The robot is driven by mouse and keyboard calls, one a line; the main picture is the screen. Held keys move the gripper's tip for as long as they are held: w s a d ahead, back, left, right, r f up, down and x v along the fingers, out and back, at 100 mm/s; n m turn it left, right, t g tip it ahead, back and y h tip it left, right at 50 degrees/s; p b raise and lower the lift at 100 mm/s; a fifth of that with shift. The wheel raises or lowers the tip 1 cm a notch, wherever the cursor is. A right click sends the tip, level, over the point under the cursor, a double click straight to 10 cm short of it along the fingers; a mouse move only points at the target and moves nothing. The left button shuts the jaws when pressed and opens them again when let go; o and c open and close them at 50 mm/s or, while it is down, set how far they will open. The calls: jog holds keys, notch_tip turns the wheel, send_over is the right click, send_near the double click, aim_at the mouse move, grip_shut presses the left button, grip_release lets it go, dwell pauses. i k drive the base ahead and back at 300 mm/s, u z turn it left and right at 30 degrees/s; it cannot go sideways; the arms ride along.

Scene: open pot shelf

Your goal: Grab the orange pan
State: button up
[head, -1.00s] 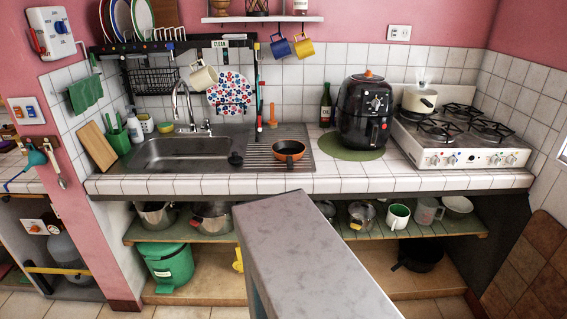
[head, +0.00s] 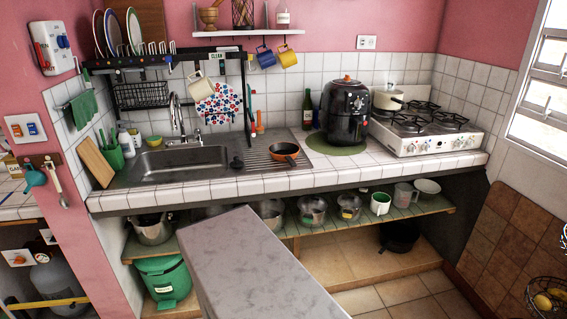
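The orange pan (head: 284,152) is a small round pan with a dark inside and a dark handle. It sits on the ribbed drainboard (head: 262,160) right of the sink, near the counter's front. My gripper is not in view. A grey slab-like surface (head: 250,262) rises from the bottom of the view in front of the counter; I cannot tell what it belongs to.
The sink (head: 180,163) is left of the pan, and a black air fryer (head: 345,115) stands on a green mat to its right. The stove (head: 425,130) is farther right. Several pots line the shelf (head: 300,228) below. Open floor (head: 385,297) shows at lower right.

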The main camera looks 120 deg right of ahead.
aim_at(281, 151)
jog(key=i, duration=0.4)
jog(key=z, duration=3.7)
jog(key=i, duration=0.1)
jog(key=u, duration=2.15)
jog(key=k, duration=0.2)
jog(key=z, duration=1.7)
jog(key=i, duration=0.2)
jog(key=z, duration=0.1)
